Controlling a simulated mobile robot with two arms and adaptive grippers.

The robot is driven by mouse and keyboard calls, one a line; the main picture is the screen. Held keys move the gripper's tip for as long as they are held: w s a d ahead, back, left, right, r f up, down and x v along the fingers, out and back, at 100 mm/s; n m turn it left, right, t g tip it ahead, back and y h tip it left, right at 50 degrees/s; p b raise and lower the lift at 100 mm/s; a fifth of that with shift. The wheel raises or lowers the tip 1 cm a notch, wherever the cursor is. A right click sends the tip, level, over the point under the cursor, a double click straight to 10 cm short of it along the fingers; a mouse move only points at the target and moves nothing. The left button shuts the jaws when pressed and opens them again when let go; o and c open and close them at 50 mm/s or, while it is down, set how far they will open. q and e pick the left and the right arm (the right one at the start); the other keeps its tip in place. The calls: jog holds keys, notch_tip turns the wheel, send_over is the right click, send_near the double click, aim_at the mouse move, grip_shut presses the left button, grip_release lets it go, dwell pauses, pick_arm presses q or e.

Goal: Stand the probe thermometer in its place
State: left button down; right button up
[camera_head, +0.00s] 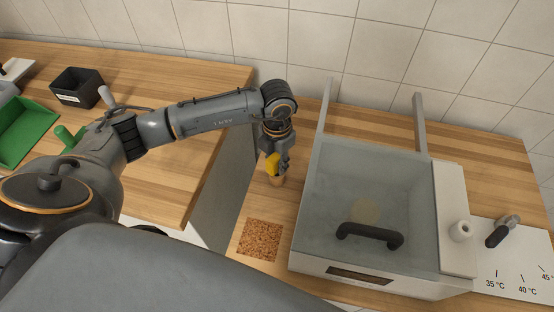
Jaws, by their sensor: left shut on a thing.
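My left gripper (281,170) points down left of the glass-lidded box and is shut on a yellow-headed thing (272,164), which looks like the probe thermometer. Its lower part is hidden by the fingers. A small tan, round piece (277,181) shows right below the fingers; I cannot tell whether it is part of the held thing or stands on the counter. A white round holder-like piece (461,230) sits on the pale strip at the box's right side. My right gripper is not in view.
The box (345,180) has a black handle (370,236) and two upright rails behind. A cork mat (260,239) lies left of it. A temperature plate with a lever (503,231) is at right. A black bin (77,88) and green tray (28,132) stand on the left counter, across a gap.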

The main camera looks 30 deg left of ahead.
pick_arm(q)
jog(key=shift+f, duration=0.3)
jog(key=shift+c, duration=1)
grip_release()
jog(key=shift+o, duration=1)
